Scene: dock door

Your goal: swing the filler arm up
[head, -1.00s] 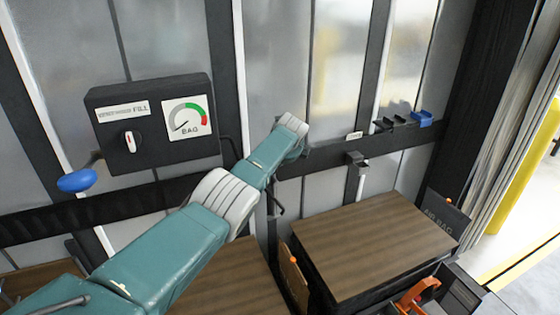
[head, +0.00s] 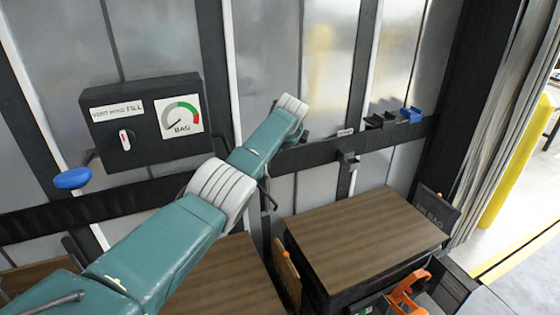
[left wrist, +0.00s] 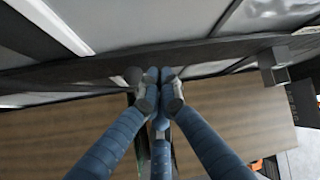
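A grey lever with a blue knob (head: 72,178) sticks out low at the left of a black control box (head: 145,122) on the wall; it looks like the filler arm, though no label says so. The knob hangs below the box's middle. My teal left arm crosses the head view, and its hand is hidden behind the wrist, right of the box and apart from the knob. In the left wrist view my left gripper (left wrist: 160,75) has its blue-padded tips together, with nothing visible between them, in front of the wall rail. My right gripper is not in view.
The box has a dial and a BAG gauge (head: 180,117). A dark rail (head: 325,152) crosses the wall, with a blue holder (head: 411,115) on it. Wood-topped crates (head: 365,240) stand below. An orange-handled item (head: 405,290) lies at lower right. The doorway is at far right.

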